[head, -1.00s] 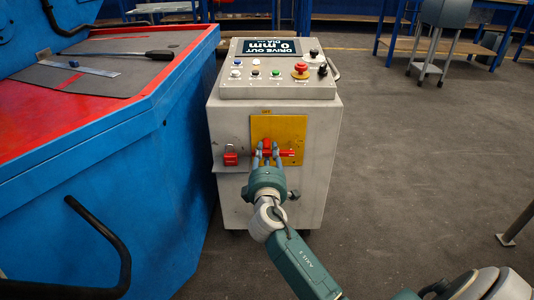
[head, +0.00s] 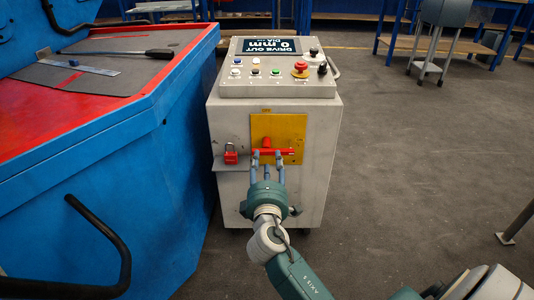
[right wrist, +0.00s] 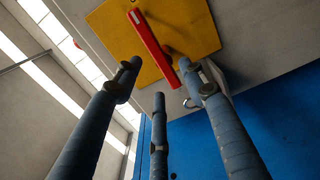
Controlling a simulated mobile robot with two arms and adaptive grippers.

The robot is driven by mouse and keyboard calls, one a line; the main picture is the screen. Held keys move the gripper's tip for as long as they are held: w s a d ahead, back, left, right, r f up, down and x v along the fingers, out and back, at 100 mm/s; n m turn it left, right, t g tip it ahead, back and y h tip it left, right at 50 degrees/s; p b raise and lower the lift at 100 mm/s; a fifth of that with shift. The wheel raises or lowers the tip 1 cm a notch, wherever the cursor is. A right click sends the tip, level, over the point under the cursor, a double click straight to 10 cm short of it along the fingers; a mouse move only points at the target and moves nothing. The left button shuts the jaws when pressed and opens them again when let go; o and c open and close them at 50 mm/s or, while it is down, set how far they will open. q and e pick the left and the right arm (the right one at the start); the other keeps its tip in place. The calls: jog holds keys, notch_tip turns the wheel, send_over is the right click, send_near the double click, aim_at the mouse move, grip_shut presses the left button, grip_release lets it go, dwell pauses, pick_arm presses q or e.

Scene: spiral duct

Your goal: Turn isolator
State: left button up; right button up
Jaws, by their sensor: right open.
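The isolator is a red bar handle (head: 286,151) on a yellow plate (head: 292,130) on the front of a grey control cabinet (head: 318,165). The handle lies about level in the head view. My right gripper (head: 268,158) is open, its fingers pointing at the handle from just below and in front. In the right wrist view, the red handle (right wrist: 150,45) shows beyond the open fingers (right wrist: 160,78), one end close to the right-hand finger. I cannot tell whether they touch. My left gripper is not in view.
A red padlock (head: 231,157) hangs left of the plate. Buttons and a red emergency knob (head: 300,69) are on the cabinet's top panel. A blue machine (head: 150,170) stands close on the left, with a black curved handle (head: 122,250). The floor (head: 420,160) at right is mostly clear.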

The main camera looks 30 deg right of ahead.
jog(key=v, duration=0.6)
dwell(0.3)
